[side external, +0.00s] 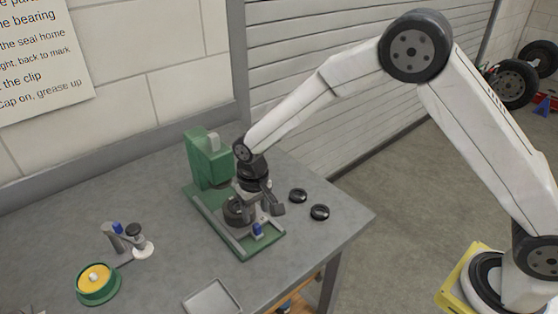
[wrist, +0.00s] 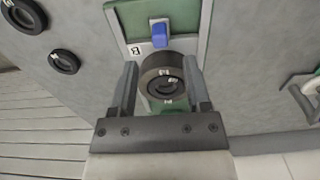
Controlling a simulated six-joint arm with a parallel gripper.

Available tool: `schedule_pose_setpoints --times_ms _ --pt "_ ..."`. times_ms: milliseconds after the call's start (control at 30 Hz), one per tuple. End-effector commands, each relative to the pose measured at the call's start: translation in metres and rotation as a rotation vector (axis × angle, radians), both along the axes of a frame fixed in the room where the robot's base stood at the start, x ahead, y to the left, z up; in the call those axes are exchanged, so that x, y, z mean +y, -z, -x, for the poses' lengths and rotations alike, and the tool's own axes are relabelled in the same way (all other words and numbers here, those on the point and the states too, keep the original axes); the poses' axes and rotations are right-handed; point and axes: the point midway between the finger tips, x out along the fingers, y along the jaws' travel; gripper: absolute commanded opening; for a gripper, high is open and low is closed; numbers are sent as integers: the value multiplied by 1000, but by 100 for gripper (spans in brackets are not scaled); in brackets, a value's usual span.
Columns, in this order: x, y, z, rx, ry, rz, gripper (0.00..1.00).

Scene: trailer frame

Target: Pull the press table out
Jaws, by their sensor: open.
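The green press (side external: 208,160) stands on the grey workbench, its long base with pale rails reaching toward the bench front. A blue tab (side external: 257,229) sits near the front end of the base; it also shows in the wrist view (wrist: 159,36). A dark round part with a stepped centre (wrist: 163,83) sits over the base behind the tab. I cannot tell the sliding table's outline from the base. My gripper (side external: 258,200) points down over the press. In the wrist view its fingers (wrist: 162,92) are open, one on each side of the dark round part; contact is unclear.
Two black rings (side external: 298,196) (side external: 320,212) lie on the bench right of the press.

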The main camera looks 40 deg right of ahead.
Motion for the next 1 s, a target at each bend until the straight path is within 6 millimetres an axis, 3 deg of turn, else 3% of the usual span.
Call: schedule_pose_setpoints --times_ms 433,900,1000 --pt "0 51 0 -1 0 0 62" --pt "0 60 0 -3 0 0 62" --pt "0 60 0 -3 0 0 30"
